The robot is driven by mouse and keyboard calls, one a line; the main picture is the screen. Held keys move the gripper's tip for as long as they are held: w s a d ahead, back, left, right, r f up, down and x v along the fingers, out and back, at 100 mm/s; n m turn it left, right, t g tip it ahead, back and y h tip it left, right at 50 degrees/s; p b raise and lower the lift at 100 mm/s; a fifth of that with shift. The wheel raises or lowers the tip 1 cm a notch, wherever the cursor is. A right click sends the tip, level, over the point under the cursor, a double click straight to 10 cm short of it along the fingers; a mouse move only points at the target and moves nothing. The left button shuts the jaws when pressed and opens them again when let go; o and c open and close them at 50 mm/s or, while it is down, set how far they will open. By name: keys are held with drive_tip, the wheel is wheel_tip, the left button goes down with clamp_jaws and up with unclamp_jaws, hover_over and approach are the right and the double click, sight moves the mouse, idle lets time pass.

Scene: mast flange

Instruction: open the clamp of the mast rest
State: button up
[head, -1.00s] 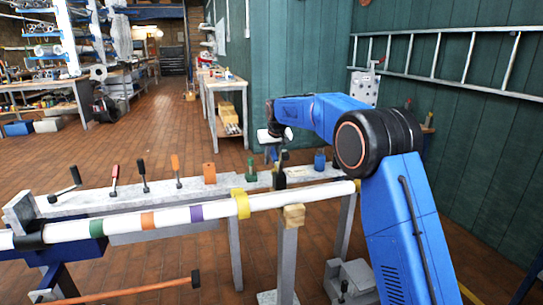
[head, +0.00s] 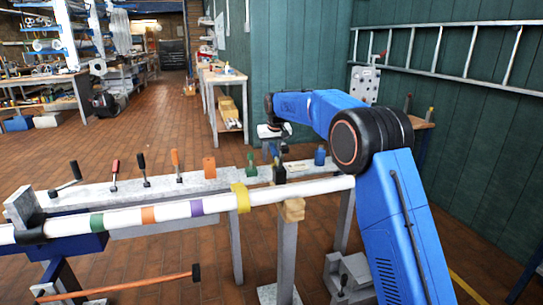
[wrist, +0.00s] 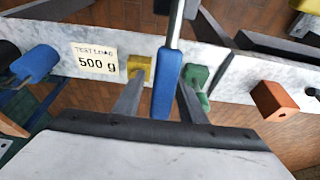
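The white mast (head: 120,218) with coloured bands lies across the lower part of the head view. It rests on a post with a wooden block (head: 292,209), where a dark upright piece (head: 279,171) stands at the mast. A blue-gripped lever (wrist: 167,85) runs from a grey shaft towards my gripper in the wrist view. My gripper (wrist: 160,90) is open, with its two fingers on either side of the blue grip. A gap shows at the left finger; whether the right finger touches is unclear. In the head view my arm's end is small above the plank.
A grey plank (head: 225,184) behind the mast carries several handles, an orange block (head: 209,167), a green piece (head: 251,163) and a blue bottle (head: 319,157). In the wrist view it bears a 500 g label (wrist: 97,61) and a yellow block (wrist: 139,66). A ladder (head: 440,45) hangs on the wall.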

drive_tip(key=v, duration=1.7)
drive_tip(key=shift+r, duration=0.15)
drive_tip(key=shift+s+d, duration=0.1)
drive_tip(key=shift+s, duration=0.05)
drive_tip(key=s+d+r+m, duration=0.1)
drive_tip(key=s+d, duration=0.9)
drive_tip(key=s, duration=0.4)
drive_tip(key=s+d+r+m, duration=0.1)
drive_tip(key=s+d, duration=0.9)
drive_tip(key=s, duration=0.4)
drive_tip(key=s+d+f, duration=0.3)
drive_tip(key=s+f, duration=0.3)
drive_tip(key=s, duration=0.4)
drive_tip(key=s+d+f+m, duration=0.1)
drive_tip(key=s+d+f, duration=0.2)
drive_tip(key=s+f, duration=0.4)
drive_tip(key=s+d+f+t+h, duration=0.1)
drive_tip(key=s+d+f, duration=0.2)
drive_tip(key=s, duration=1.1)
wheel_tip(320, 180, down, 4)
drive_tip(key=shift+s+d+r+m, duration=0.2)
drive_tip(key=shift+s+d+m, duration=0.05)
drive_tip(key=shift+d+m, duration=0.1)
